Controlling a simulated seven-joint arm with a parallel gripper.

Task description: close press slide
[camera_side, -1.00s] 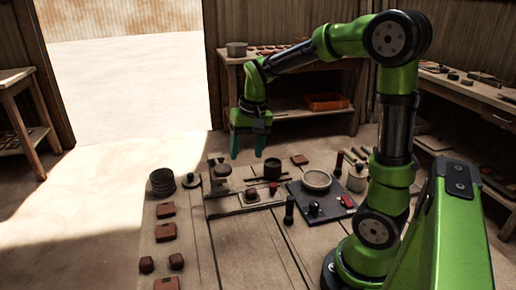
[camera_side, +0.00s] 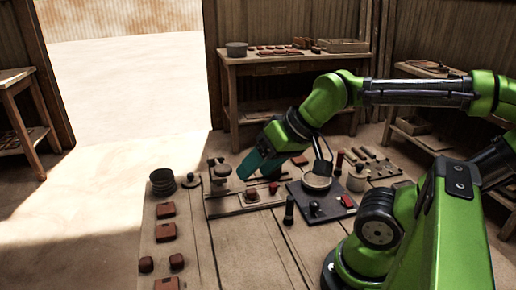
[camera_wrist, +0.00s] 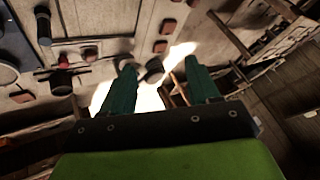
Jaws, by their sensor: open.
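What looks like the tile press stands on the work table, a low wooden base with rails (camera_side: 228,208) and a short post with a round top (camera_side: 216,172). A small block with a red top (camera_side: 251,194) sits on its front rail; I cannot tell for sure which part is the slide. My gripper (camera_side: 253,168) is open and empty, tilted down and left above the back of the press, covering part of it. The red-topped part shows at upper left there (camera_wrist: 64,61).
A dark plate (camera_side: 328,212) with a round pale dish (camera_side: 317,182) lies right of the press. A shelf (camera_side: 290,66) stands behind. The front middle of the table (camera_side: 245,255) is clear.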

